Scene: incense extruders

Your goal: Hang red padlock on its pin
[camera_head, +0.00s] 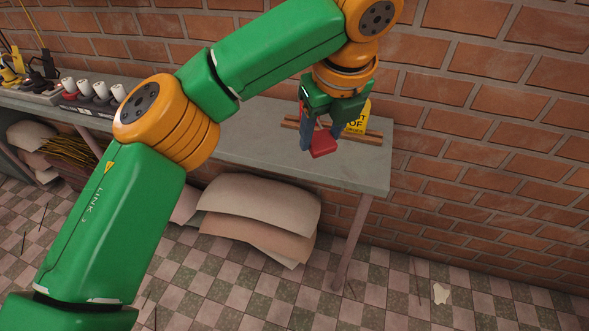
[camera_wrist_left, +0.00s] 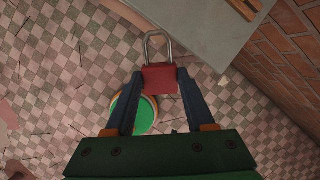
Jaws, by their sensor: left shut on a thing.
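The red padlock (camera_head: 322,145) is held between the fingers of my left gripper (camera_head: 320,139), near the right end of the grey table. In the left wrist view the red padlock (camera_wrist_left: 160,78) sits between the two fingertips of my left gripper (camera_wrist_left: 158,84), with its metal shackle pointing away from the gripper. A wooden board (camera_head: 373,136) lies at the back of the table behind the gripper, with a yellow sign (camera_head: 358,122) on it. The gripper hides part of the board and sign. I cannot make out a pin. My right gripper is not in view.
The grey table (camera_head: 255,150) runs along the brick wall (camera_head: 480,100). White cups (camera_head: 85,90) and dark tools stand at its left end. The tabletop left of the gripper is bare.

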